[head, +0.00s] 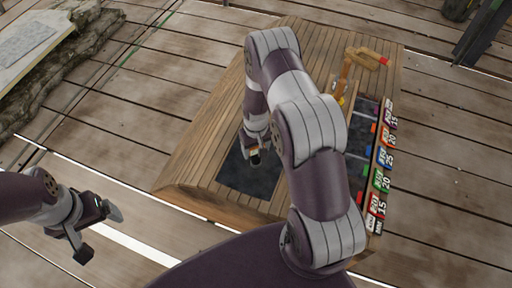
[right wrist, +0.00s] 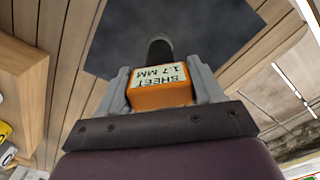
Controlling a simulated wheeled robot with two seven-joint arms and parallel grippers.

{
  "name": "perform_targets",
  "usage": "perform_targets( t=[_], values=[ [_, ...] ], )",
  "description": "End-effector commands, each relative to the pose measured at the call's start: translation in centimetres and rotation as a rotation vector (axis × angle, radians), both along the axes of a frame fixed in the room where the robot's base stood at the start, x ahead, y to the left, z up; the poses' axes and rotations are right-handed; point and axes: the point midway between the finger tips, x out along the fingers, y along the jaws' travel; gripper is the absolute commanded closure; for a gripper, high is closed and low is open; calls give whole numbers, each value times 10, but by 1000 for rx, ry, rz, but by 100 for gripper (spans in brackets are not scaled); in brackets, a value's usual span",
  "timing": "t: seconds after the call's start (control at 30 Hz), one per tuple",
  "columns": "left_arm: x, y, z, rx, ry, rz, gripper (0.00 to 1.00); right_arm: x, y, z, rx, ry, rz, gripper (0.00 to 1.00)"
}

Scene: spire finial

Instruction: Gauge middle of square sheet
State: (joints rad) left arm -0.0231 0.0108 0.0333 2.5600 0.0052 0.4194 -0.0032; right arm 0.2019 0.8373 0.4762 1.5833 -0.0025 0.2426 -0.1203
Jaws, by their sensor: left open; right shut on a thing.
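The dark square sheet (head: 245,178) lies on the slatted wooden bench (head: 190,160), partly hidden by my right arm. My right gripper (head: 255,156) is over the sheet's upper part in the head view. In the right wrist view it is shut on an orange gauge (right wrist: 161,95), whose pale face reads "SHEET 1.7 MM" upside down. A dark rounded probe (right wrist: 159,48) extends from the gauge in front of the sheet (right wrist: 210,35); I cannot tell whether it touches. My left gripper (head: 99,232) is open and empty, left of the bench, over the plank floor.
A wooden post with a red-tipped arm (head: 367,60) stands at the bench's far end. A stone-edged slab (head: 30,50) is at upper left.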

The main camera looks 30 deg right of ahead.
Motion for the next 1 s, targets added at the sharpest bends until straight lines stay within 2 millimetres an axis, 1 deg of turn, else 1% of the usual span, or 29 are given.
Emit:
perform_targets(
  t=[0.27, 0.37, 0.5, 0.73, 0.8, 1.0],
  values=[
    [0, 0, 1, 0, 0, 0, 11, -1, 0, 1, 0, 1, 0, 70],
    [0, 0, 8, 0, 0, 0, 11, 0, 0, 9, 0, 1, 0, 70],
    [0, 0, 24, 0, 0, 0, 11, 0, 0, 26, 0, 0, 0, 70],
    [0, 0, 45, 0, 0, 0, 11, -1, 0, 50, 0, 1, 0, 70],
    [0, 0, 47, 0, 0, 0, 11, -1, 0, 52, 0, 1, 0, 70],
    [0, 0, 44, 0, 0, 0, 11, 0, 0, 50, 0, 1, 0, 70]
  ],
)
